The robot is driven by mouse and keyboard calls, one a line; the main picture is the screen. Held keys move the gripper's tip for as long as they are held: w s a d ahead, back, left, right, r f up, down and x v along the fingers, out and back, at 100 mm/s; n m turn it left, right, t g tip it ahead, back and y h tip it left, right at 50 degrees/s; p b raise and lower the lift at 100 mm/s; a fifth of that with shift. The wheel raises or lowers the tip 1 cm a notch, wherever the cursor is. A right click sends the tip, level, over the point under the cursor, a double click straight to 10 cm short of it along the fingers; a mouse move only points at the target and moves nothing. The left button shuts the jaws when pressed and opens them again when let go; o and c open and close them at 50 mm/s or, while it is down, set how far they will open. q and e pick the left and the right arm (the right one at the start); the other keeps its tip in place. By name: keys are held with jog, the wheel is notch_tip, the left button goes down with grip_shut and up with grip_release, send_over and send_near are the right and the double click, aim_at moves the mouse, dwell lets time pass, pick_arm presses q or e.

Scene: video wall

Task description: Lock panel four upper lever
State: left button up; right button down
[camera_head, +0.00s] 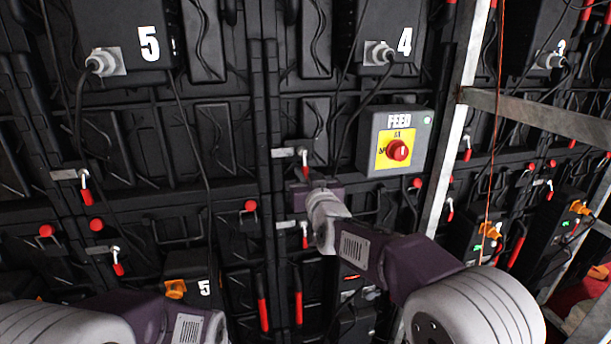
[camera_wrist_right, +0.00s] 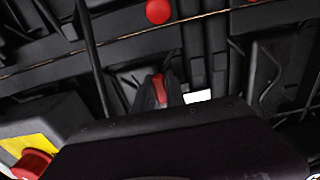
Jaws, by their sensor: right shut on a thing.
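The panel four upper lever (camera_head: 304,158) has a red handle and hangs down from a metal pivot, left of the FEED box. My right gripper (camera_head: 312,188) reaches up to it, and its body covers the lever's lower end in the head view. In the right wrist view, the red handle (camera_wrist_right: 159,88) sits between the dark fingers of the right gripper (camera_wrist_right: 168,92), which are shut on it. A white label (camera_wrist_right: 198,96) lies beside it. My left arm shows at the lower left of the head view, but its gripper is out of view.
The grey FEED box (camera_head: 399,120) with a red knob stands out right of the gripper. A slanted metal post (camera_head: 452,140) and crossbar are farther right. A lower red lever (camera_head: 305,238) hangs below. Loose black cables cross the panels.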

jog(key=c, duration=1.4)
grip_release()
jog(key=v, duration=0.9)
jog(key=w+d+m+h, duration=0.1)
jog(key=w+d+h, duration=0.15)
jog(key=d, duration=0.45)
jog(key=s+d+f+m+g+h, duration=0.1)
jog(key=s+d+f+g, duration=0.1)
jog(key=d+f, duration=0.35)
jog(key=s+d+f+g+h, duration=0.1)
jog(key=s+d+f+g, duration=0.15)
jog(key=f, duration=0.55)
jog(key=s+d+f+m+g, duration=0.1)
jog(key=s+d+f+g, duration=0.1)
jog(key=s+f+g, duration=0.65)
jog(key=s+d+f+g, duration=0.3)
jog(key=s+f, duration=0.8)
jog(key=s, duration=0.4)
jog(key=shift+m+h, duration=0.3)
jog(key=shift+h, duration=0.15)
notch_tip(320, 180, up, 19)
jog(key=p, duration=1.8)
jog(key=shift+s+a, duration=0.1)
jog(key=shift+s, duration=0.05)
